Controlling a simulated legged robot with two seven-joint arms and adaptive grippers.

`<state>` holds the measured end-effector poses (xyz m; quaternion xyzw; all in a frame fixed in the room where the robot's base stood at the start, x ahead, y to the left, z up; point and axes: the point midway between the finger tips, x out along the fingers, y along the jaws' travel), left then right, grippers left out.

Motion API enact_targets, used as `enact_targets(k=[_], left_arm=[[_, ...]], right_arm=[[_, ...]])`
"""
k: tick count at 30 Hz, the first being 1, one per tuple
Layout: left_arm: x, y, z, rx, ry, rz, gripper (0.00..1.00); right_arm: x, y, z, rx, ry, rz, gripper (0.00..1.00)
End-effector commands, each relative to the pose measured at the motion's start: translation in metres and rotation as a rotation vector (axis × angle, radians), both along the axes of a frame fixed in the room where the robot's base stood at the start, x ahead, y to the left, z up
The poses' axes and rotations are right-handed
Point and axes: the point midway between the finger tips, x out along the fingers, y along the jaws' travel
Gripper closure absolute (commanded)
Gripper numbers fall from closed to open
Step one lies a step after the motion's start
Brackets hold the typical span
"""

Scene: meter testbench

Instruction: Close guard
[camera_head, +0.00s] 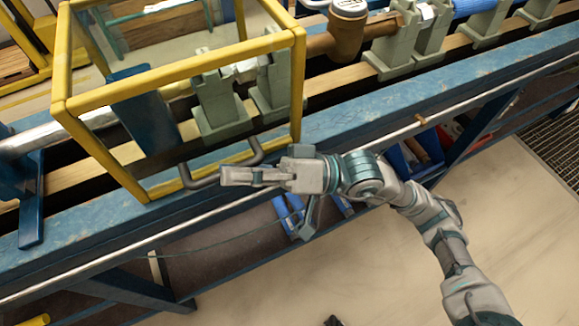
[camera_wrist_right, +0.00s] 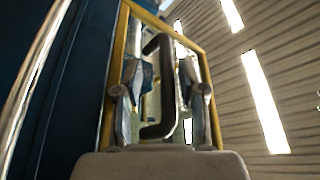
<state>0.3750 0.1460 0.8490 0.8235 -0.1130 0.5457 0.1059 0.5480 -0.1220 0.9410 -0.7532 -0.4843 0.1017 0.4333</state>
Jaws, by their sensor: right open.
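The guard (camera_head: 180,87) is a yellow box frame with clear panes, standing over part of the pipe line on the blue bench. Its dark grey bar handle (camera_head: 258,152) is on the lower front side, facing me. My right gripper (camera_head: 226,176) is at the handle, with its fingers pointing left and partly overlapping it in the head view. In the right wrist view, the open fingers (camera_wrist_right: 160,108) are on either side of the handle (camera_wrist_right: 168,80), with gaps visible. The yellow frame (camera_wrist_right: 107,95) rises behind them.
The blue bench edge (camera_head: 365,128) runs diagonally below the guard. Grey-green supports (camera_head: 390,55) and a brown meter (camera_head: 345,35) stand right of the guard. Blue bins (camera_head: 410,158) sit on the shelf below. The floor (camera_head: 400,270) in front is mostly clear.

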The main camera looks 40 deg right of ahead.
Motion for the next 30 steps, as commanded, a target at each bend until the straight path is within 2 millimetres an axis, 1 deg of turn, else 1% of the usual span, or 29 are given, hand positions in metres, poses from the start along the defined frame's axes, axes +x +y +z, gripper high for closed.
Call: enact_targets(k=[1,6,12,15,21,30], left_arm=[[0.0,0.0,0.0,0.0,0.0,0.0,0.2],[0.0,0.0,0.0,0.001,0.0,0.0,0.2],[0.001,0.0,0.0,0.0,0.001,0.0,0.2],[0.001,0.001,-0.001,-0.001,0.001,0.0,0.2],[0.001,0.001,-0.001,-0.001,0.001,0.0,0.2],[0.002,0.0,-0.001,0.001,0.003,0.0,0.2]], right_arm=[[-0.004,-0.008,-0.005,-0.006,0.005,-0.003,0.6],[-0.021,-0.036,-0.016,-0.002,0.009,-0.002,0.6],[-0.038,-0.064,-0.026,0.001,0.011,-0.002,0.6],[-0.045,-0.075,-0.029,0.0,0.01,-0.001,0.6],[-0.052,-0.087,-0.033,-0.003,0.008,0.0,0.6],[-0.053,-0.089,-0.033,-0.003,0.007,0.001,0.6]])
